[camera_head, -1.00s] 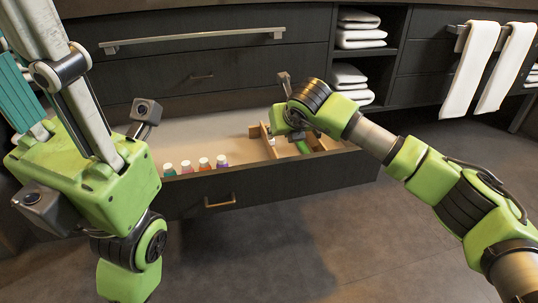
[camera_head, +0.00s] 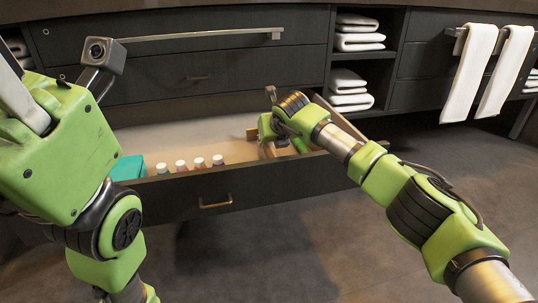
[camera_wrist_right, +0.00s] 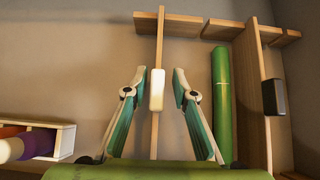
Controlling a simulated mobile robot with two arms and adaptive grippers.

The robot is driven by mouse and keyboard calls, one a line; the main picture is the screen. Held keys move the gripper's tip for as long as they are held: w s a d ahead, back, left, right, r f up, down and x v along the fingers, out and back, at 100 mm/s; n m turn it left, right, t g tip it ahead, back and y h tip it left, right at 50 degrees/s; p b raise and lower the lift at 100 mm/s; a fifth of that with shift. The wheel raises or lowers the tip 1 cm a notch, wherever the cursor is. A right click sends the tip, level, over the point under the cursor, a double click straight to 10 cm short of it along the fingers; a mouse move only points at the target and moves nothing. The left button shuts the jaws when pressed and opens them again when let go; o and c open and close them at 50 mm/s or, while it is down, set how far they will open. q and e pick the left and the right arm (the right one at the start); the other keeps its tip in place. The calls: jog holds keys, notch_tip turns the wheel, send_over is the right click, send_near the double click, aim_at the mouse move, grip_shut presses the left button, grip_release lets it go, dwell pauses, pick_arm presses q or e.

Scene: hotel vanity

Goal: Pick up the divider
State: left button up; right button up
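A thin wooden divider (camera_wrist_right: 160,45) stands in the open drawer and runs up the middle of the right wrist view, with a white block (camera_wrist_right: 156,90) on it. My right gripper (camera_wrist_right: 157,92) is open, with one finger on each side of the divider and a gap to both sides. In the head view my right gripper (camera_head: 275,128) is over the right part of the drawer and hides most of the divider. My left arm fills the left side of the head view; its fingers do not show.
A wooden crosspiece (camera_wrist_right: 225,32), a green cylinder (camera_wrist_right: 221,100) and a thicker board (camera_wrist_right: 247,80) with a black block (camera_wrist_right: 273,97) lie close right of the gripper. Several capped bottles (camera_head: 200,163) and a teal box (camera_head: 128,168) are at the drawer's (camera_head: 250,187) left.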

jog(key=shift+b+x, duration=1.05)
jog(key=shift+x, duration=0.75)
jog(key=shift+a, duration=0.15)
grip_shut()
